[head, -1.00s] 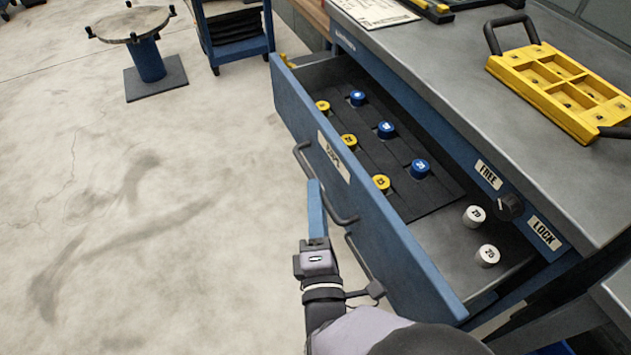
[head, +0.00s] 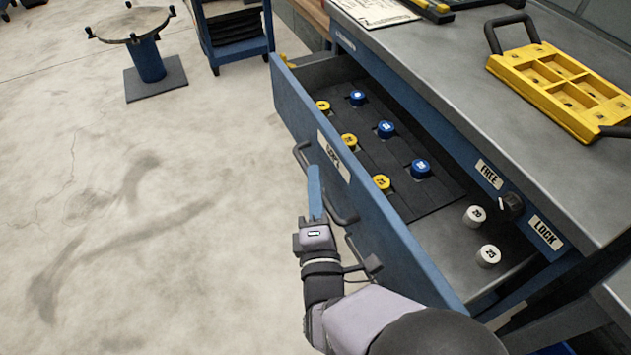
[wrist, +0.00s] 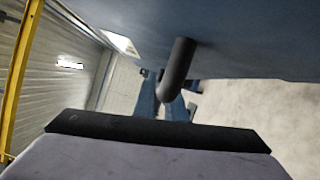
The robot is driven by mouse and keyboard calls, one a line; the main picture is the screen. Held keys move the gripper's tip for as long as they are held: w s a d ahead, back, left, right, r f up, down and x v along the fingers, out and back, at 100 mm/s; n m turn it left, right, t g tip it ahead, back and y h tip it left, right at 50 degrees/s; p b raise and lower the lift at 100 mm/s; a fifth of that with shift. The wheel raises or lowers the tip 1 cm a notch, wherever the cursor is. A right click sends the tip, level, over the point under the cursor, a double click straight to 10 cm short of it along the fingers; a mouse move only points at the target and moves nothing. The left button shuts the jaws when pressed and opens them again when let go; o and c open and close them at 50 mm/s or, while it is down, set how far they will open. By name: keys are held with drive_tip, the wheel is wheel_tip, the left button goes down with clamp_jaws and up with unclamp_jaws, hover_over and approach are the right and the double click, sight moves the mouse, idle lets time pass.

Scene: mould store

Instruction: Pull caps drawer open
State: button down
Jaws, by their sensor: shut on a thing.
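The blue caps drawer (head: 372,215) stands well open under the grey workbench, with a label on its front that I cannot read clearly. Its dark bar handle (head: 325,190) is on the front. My gripper (head: 315,195) is shut on the handle, outside the drawer front; the exact contact is partly hidden. In the wrist view the handle (wrist: 177,72) juts from the drawer front (wrist: 240,40) above the dark gripper edge. Inside the drawer are yellow caps (head: 349,141), blue caps (head: 386,129) and two white caps (head: 488,256).
The workbench top (head: 480,110) carries a yellow tray (head: 560,85) with a dark handle. A dark knob (head: 511,206) sits between FREE and LOCK labels. A round stand (head: 148,60) and a blue cart (head: 235,35) are at the back. The floor at left is clear.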

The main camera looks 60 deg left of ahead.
drive_tip(key=s, duration=0.4)
drive_tip(key=shift+s+p, duration=0.25)
drive_tip(key=shift+p, duration=0.1)
drive_tip(key=c, duration=1.8)
unclamp_jaws()
